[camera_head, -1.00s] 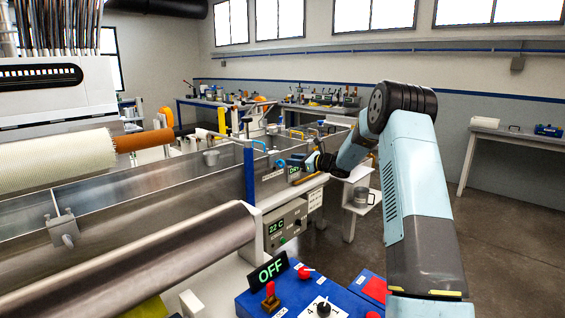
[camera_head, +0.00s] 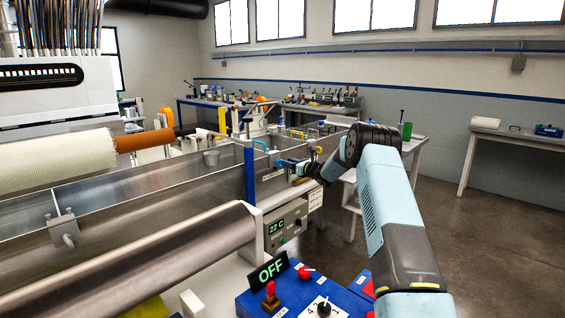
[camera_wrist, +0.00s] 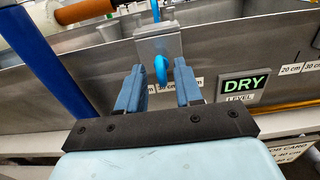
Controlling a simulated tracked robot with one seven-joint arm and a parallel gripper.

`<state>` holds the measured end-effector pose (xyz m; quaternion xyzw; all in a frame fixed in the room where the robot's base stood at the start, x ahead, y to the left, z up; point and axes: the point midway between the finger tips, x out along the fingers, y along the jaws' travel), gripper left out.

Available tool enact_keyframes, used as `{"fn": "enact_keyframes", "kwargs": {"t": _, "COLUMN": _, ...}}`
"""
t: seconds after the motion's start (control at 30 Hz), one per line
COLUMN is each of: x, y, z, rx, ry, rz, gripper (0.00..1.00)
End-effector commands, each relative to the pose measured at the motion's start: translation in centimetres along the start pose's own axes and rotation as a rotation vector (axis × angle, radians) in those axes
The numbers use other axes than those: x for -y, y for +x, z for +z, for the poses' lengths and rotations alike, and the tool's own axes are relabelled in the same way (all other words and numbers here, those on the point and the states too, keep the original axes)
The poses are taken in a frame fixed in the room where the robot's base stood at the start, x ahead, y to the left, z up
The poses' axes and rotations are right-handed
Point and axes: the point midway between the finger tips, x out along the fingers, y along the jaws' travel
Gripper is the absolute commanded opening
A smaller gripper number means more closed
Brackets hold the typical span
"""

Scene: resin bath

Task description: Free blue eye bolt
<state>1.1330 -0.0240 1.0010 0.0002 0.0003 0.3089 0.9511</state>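The blue eye bolt (camera_wrist: 161,70) shows as a bright blue ring in the wrist view, at the front of a grey metal bracket (camera_wrist: 160,43) hung over the tank wall. My gripper (camera_wrist: 159,76) is open, with one blue-grey finger on each side of the ring. I see gaps between the ring and both fingers. In the head view my gripper (camera_head: 287,163) is at the near tank wall, right of the blue post; the eye bolt is too small to make out there.
The long metal tank (camera_head: 160,185) crosses the left and middle. A blue post (camera_head: 249,175) stands left of my gripper. A lit DRY sign (camera_wrist: 245,87) is on the tank front, right of the fingers. A control box reading OFF (camera_head: 268,270) is in front. Floor at right is clear.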

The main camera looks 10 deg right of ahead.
Motion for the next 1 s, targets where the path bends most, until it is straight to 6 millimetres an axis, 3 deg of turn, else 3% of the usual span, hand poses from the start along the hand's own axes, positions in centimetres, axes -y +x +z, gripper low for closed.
{"fn": "enact_keyframes", "kwargs": {"t": 0.13, "x": -0.1, "y": 2.5, "z": -0.1, "rx": 0.001, "ry": -0.002, "rz": 0.002, "gripper": 0.35}}
{"fn": "enact_keyframes", "kwargs": {"t": 0.3, "x": 0.0, "y": 4.2, "z": 0.0, "rx": 0.0, "ry": -0.002, "rz": 0.0, "gripper": 0.35}}
{"fn": "enact_keyframes", "kwargs": {"t": 0.77, "x": 0.1, "y": 5.1, "z": 0.0, "rx": 0.0, "ry": 0.0, "rz": 0.0, "gripper": 0.35}}
{"fn": "enact_keyframes", "kwargs": {"t": 1.0, "x": 0.1, "y": 5.1, "z": 0.0, "rx": 0.0, "ry": 0.0, "rz": 0.0, "gripper": 0.13}}
